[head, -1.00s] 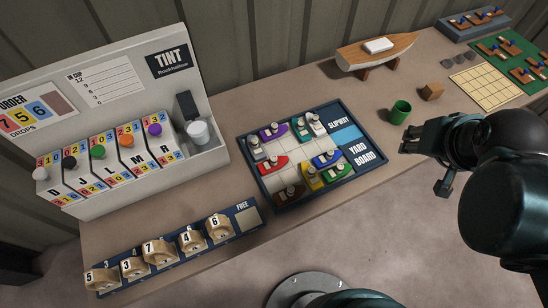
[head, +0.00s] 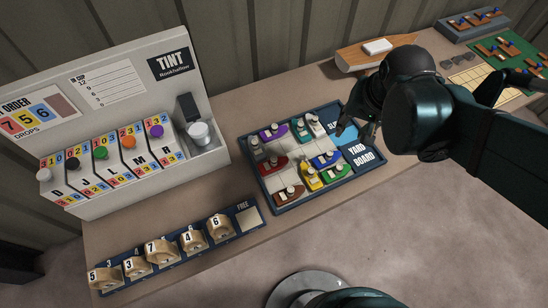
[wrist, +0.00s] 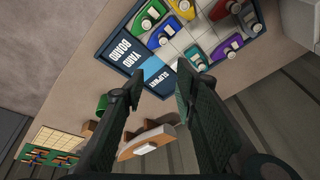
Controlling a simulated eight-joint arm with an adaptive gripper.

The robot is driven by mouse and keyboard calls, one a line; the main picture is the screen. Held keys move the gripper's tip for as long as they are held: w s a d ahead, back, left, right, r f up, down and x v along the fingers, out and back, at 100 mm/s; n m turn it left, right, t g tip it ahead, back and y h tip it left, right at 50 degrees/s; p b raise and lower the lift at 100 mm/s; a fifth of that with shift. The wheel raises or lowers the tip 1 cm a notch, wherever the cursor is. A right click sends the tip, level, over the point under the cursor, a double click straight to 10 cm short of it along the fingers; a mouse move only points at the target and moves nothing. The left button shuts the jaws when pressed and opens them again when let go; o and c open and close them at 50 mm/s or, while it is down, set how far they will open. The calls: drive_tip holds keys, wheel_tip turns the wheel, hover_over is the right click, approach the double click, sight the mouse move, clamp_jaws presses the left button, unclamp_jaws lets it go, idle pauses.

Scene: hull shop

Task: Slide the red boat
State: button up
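The yard board (head: 316,195) is a dark-rimmed tray of several toy boats on a pale grid. The red boat (head: 272,164) lies in its left half, between a grey boat (head: 255,147) and the grid's middle; a red hull also shows at the top edge of the wrist view (wrist: 221,10). A darker brown-red boat (head: 289,194) sits nearer the front. My gripper (head: 362,132) is above the board's right side by the blue slipway, apart from the red boat. In the wrist view its fingers (wrist: 155,92) are spread with nothing between them.
Purple (head: 271,133), teal (head: 301,130), blue (head: 326,159), yellow (head: 312,179) and green (head: 338,173) boats crowd the board. A model hull (head: 355,57) stands behind. The tint stand (head: 190,75) is at left.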

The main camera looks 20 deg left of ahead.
drive_tip(key=s+a+f+g, duration=0.15)
drive_tip(key=a+f, duration=0.45)
drive_tip(key=a, duration=0.6)
drive_tip(key=g+h+p, duration=0.1)
drive_tip(key=g+p, duration=0.1)
hover_over(274, 159)
wheel_tip(274, 159, down, 7)
drive_tip(key=shift+w+f, duration=0.1)
drive_tip(key=shift+f, duration=0.15)
drive_tip(key=shift+f+b, duration=0.8)
drive_tip(key=shift+f, duration=3)
drive_tip(key=shift+c, duration=0.4)
clamp_jaws()
